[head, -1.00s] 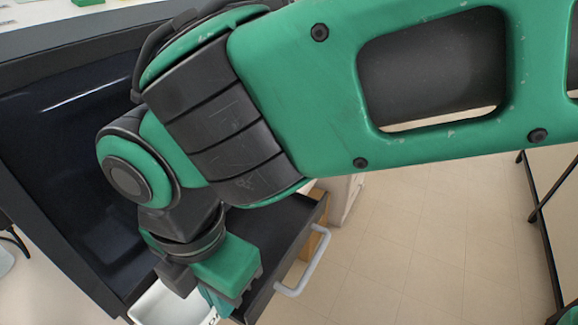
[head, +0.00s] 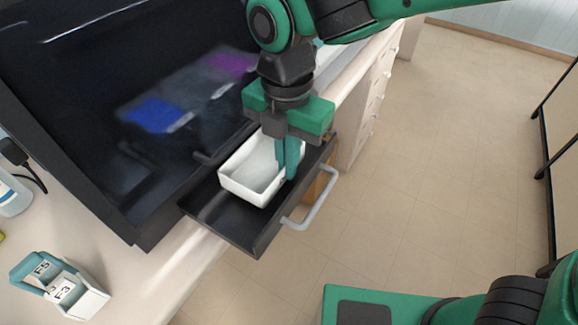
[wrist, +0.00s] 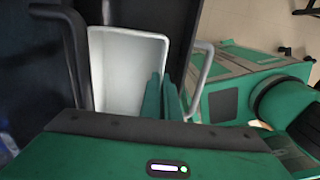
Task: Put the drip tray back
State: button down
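The drip tray is a white, open rectangular tray (head: 240,186), at the open dark drawer (head: 228,220) in the head view. It is roughly level and looks empty; I cannot tell if it rests on the drawer floor or hangs just above. My gripper (head: 287,170) points down at the tray's right side. In the wrist view the teal fingers (wrist: 162,98) are close together, one on each side of the right wall of the tray (wrist: 120,75), and appear shut on it. The lower part of the contact is hidden.
The drawer has a pale bar handle (head: 313,206). A dark cabinet (head: 75,110) stands behind it, with blue and purple patches showing in its dark face. A teal and white labelled holder (head: 62,285) is on the counter at lower left. Floor to the right is clear.

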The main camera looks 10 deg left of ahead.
jog(key=shift+f, duration=1.15)
jog(key=shift+f, duration=0.1)
jog(key=c, duration=2)
grip_release()
notch_tip(320, 180, up, 12)
jog(key=shift+r, duration=0.1)
